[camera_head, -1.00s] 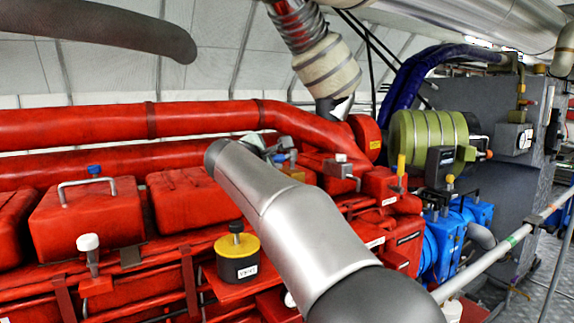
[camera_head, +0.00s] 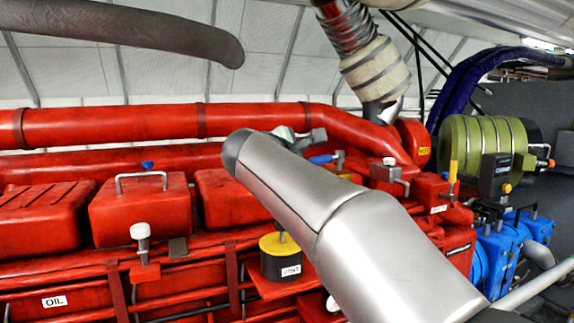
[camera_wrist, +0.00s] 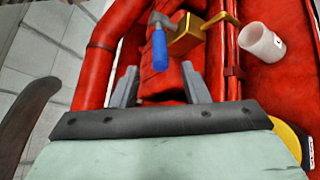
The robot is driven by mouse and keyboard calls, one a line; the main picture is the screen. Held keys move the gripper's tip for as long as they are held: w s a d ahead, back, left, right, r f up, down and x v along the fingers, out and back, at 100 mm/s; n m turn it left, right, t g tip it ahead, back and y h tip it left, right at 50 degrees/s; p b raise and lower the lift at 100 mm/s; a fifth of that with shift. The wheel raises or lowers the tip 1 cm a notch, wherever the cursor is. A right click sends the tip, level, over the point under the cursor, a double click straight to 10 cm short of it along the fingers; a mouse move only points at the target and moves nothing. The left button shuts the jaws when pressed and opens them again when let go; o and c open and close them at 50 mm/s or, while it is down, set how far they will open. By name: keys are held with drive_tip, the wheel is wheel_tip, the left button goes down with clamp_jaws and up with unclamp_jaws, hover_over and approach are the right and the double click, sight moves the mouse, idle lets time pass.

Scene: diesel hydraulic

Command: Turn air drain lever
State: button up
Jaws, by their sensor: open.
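A lever with a blue handle and a grey metal head (camera_wrist: 159,48) stands in the upper middle of the wrist view, beside a brass block (camera_wrist: 187,38). I take it to be the air drain lever. The blue handle also shows in the head view (camera_head: 322,159), just right of my gripper (camera_head: 298,138). In the wrist view my gripper (camera_wrist: 161,84) is open, its two grey fingers apart. The handle appears in line with the gap between them, beyond the tips. No contact shows. In the head view my silver arm hides part of the engine below.
Red pipes (camera_head: 110,124) run behind the lever. A white cylinder (camera_wrist: 262,43) and a yellow handle (camera_wrist: 220,18) are to its right. A yellow-topped cap (camera_head: 280,245) sits on the red engine below my arm. A green-yellow cylinder (camera_head: 480,145) stands farther right.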

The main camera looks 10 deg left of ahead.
sight(318, 160)
drive_tip(key=b+v, duration=0.1)
drive_tip(key=v, duration=0.8)
drive_tip(key=p+x, duration=0.5)
drive_tip(key=x, duration=1.3)
drive_tip(key=shift+s+d+r, duration=0.1)
drive_tip(key=shift+d, duration=0.05)
